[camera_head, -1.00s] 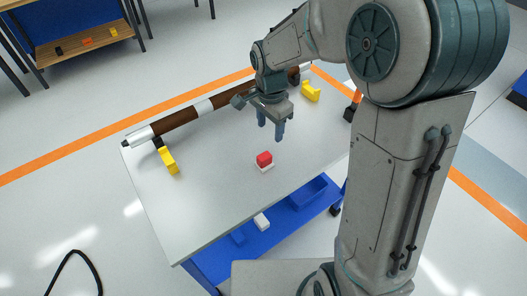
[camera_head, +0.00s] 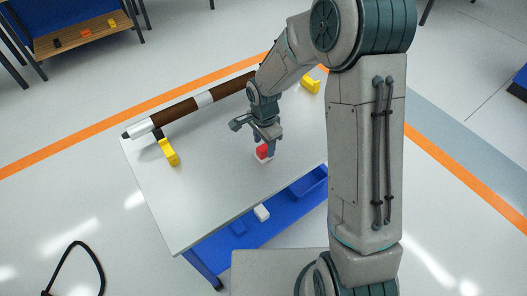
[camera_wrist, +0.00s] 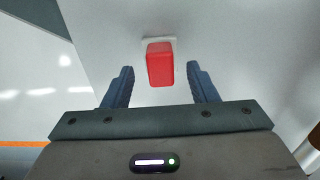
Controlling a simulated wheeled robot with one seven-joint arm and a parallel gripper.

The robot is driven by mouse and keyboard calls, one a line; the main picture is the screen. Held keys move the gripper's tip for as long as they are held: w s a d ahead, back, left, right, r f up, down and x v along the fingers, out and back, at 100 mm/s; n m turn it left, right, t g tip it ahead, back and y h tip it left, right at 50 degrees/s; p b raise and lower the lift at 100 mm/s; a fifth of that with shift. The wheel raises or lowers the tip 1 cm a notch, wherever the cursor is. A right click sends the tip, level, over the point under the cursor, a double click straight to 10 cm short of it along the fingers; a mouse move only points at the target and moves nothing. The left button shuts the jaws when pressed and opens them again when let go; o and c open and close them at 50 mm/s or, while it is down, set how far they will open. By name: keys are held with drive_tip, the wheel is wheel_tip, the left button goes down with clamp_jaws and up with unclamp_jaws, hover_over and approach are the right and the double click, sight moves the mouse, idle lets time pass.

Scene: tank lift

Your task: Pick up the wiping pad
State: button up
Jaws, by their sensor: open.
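The wiping pad (camera_head: 262,151) is a small block with a red top and a white base, lying on the grey table top (camera_head: 205,200). It also shows in the wrist view (camera_wrist: 160,64), upright between the fingertips and a little beyond them. My gripper (camera_head: 267,148) is over the pad, pointing down, with its fingers partly covering it in the head view. In the wrist view my gripper (camera_wrist: 158,80) is open, one finger on each side of the red part, with gaps on both sides.
A long brown and white tube (camera_head: 185,108) lies along the table's far edge, near yellow blocks at left (camera_head: 169,152) and right (camera_head: 310,84). The table's left front is clear.

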sight(264, 147)
drive_tip(key=shift+f, duration=1.55)
drive_tip(key=c, duration=1.1)
drive_tip(key=shift+r, duration=0.15)
drive_tip(key=shift+r, duration=0.6)
wheel_tip(264, 147, up, 2)
drive_tip(key=shift+w+r, duration=0.1)
drive_tip(key=shift+r, duration=0.1)
drive_tip(key=d+r, duration=0.2)
drive_tip(key=d, duration=0.2)
drive_tip(key=s+d+r, duration=0.1)
drive_tip(key=d+r, duration=0.1)
drive_tip(key=d, duration=0.1)
drive_tip(key=s+d+r+b, duration=0.1)
drive_tip(key=d+r, duration=0.2)
drive_tip(key=d, duration=0.1)
drive_tip(key=shift+s+d+r, duration=0.1)
drive_tip(key=shift+s+d, duration=0.05)
drive_tip(key=shift+d, duration=0.15)
